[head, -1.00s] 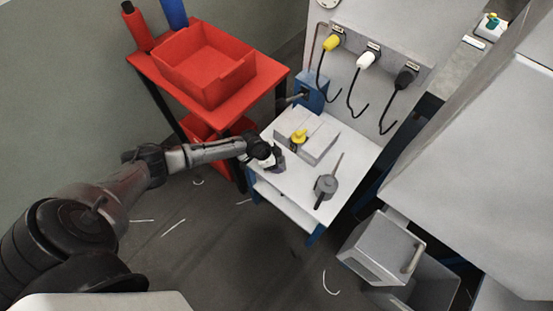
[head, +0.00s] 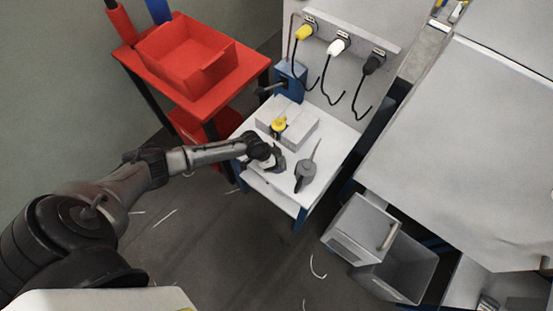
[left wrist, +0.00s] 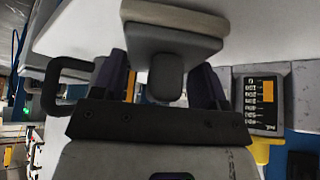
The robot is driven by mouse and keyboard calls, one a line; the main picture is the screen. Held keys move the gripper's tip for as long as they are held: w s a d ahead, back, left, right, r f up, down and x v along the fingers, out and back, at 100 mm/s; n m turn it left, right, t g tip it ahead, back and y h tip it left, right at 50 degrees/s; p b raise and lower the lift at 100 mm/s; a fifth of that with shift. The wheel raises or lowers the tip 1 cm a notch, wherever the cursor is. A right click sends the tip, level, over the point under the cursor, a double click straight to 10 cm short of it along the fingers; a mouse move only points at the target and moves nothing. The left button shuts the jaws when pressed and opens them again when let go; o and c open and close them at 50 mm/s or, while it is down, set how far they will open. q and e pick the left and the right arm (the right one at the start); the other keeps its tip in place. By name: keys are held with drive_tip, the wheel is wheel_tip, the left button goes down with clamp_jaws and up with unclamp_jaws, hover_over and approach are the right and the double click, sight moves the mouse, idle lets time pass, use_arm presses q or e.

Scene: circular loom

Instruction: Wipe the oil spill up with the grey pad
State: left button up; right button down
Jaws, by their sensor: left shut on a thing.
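My left gripper (head: 273,160) is over the white top of the small cart (head: 322,150). It is shut on the grey pad's handle; in the left wrist view the grey pad (left wrist: 173,42), with a pale layer on its far side, extends beyond the fingers. The handle (left wrist: 165,78) sits between the dark fingers. I cannot tell whether the pad touches the cart top. I cannot make out the oil spill in either view. My right gripper is not in view.
A grey oil can (head: 304,176) stands just right of my left gripper. A grey block (head: 298,128) with a yellow-topped item (head: 279,125) is behind it. A red bin (head: 185,52) stands on a red cart at left. Cables hang from the machine; grey bins (head: 362,228) stand at lower right.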

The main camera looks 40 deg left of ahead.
use_arm(q)
drive_tip(key=r+p, duration=0.1)
drive_tip(key=r, duration=0.1)
drive_tip(key=a+r+p, duration=0.1)
drive_tip(key=r, duration=0.1)
drive_tip(key=shift+d+r+p, duration=0.2)
drive_tip(key=shift+r+p, duration=0.85)
drive_tip(key=shift+r, duration=0.05)
drive_tip(key=shift+a+r+p, duration=0.15)
drive_tip(key=shift+r+p, duration=0.55)
drive_tip(key=shift+r, duration=0.05)
drive_tip(key=shift+f, duration=0.1)
